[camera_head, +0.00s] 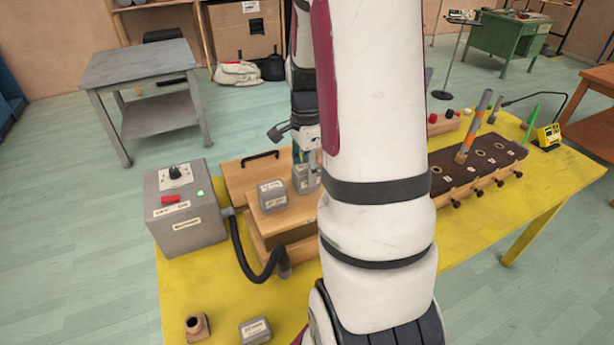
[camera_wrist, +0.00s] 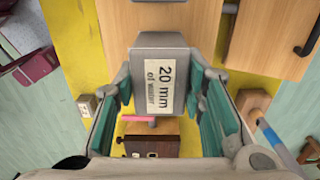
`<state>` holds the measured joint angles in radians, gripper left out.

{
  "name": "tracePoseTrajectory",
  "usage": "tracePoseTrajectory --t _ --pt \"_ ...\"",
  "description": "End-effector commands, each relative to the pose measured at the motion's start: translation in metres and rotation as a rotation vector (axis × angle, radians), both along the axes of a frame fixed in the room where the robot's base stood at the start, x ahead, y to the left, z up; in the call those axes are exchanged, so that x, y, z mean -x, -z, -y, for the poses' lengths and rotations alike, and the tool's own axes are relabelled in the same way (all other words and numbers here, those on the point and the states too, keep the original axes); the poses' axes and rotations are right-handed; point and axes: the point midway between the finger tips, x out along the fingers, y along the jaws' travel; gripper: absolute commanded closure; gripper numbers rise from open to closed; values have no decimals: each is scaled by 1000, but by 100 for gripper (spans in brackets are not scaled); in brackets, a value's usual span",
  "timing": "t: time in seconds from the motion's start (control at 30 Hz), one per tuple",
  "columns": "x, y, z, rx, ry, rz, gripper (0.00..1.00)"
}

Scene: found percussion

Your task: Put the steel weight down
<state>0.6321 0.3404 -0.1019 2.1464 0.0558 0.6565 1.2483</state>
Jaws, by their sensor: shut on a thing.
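My gripper (camera_head: 304,160) is shut on a grey steel weight (camera_head: 307,181), partly hidden behind my arm in the head view. In the wrist view the weight (camera_wrist: 159,85) sits between the teal pads of my gripper (camera_wrist: 160,105), its label "20 mm of water" facing the camera. It is over or beside the wooden box (camera_head: 291,221); I cannot tell whether its underside touches the wood. A second grey weight (camera_head: 272,196) stands on the box just left of it. A third weight (camera_head: 255,331) is on the yellow table near its front.
A grey control box (camera_head: 185,225) with a black hose stands left of the wooden box. A small brown fitting (camera_head: 197,326) is at the front left. A dark panel (camera_head: 459,169) with knobs and an upright rod is to the right. Yellow tabletop (camera_head: 205,290) is bare in front.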

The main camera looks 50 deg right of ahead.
Motion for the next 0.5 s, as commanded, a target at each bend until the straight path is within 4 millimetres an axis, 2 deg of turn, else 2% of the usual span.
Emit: tracePoseTrajectory --t 0.1,0.2,0.5 --pt "2 16 0 -3 1 -3 100" --pt "1 23 0 0 1 -1 100" --pt "1 25 0 0 1 0 100"
